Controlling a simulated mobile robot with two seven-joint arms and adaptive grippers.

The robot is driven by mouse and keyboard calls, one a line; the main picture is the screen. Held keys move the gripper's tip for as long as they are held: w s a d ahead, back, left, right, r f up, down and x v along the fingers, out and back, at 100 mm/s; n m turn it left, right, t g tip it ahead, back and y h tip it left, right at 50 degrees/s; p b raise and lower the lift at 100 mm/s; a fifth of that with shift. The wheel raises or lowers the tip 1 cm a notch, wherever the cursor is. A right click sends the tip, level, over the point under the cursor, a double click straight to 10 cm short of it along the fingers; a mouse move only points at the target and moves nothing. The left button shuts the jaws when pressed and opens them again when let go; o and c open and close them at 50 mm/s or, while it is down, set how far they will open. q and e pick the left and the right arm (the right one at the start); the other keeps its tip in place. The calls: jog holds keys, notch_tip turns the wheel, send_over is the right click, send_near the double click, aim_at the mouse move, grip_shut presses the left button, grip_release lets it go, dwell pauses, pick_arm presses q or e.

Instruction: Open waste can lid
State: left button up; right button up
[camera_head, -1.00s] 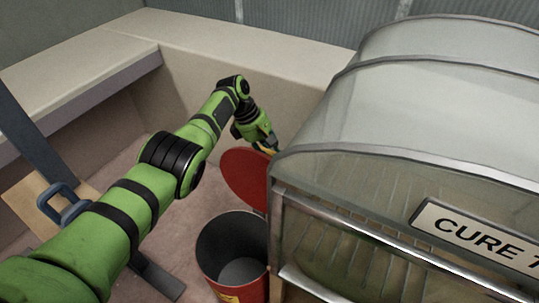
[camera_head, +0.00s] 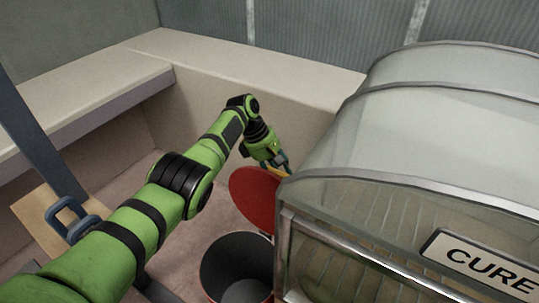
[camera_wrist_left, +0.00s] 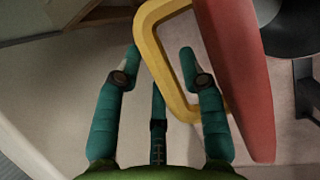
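The red waste can (camera_head: 212,285) stands on the floor, with its dark inside (camera_head: 237,262) showing from above. Its red lid (camera_head: 255,197) is tilted up, well clear of the opening. In the left wrist view the lid (camera_wrist_left: 235,75) shows nearly edge-on, with a yellow loop handle (camera_wrist_left: 149,45) on it. My left gripper (camera_head: 278,163) is behind the raised lid, at the handle. In the wrist view its teal fingers (camera_wrist_left: 160,55) are spread, and the handle's bar passes between them. I cannot tell whether they touch it. My right gripper is out of view.
A curing cabinet with a clear curved cover (camera_head: 430,120) and a sign (camera_head: 485,265) stands close on the right, hiding part of the can. A pale bench (camera_head: 80,95) runs along the back and left. A board (camera_head: 45,220) with a blue-grey handle lies at left.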

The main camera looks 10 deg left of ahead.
pick_arm(q)
jog(key=v, duration=1.1)
jog(key=shift+r, duration=0.2)
jog(key=shift+a, duration=0.1)
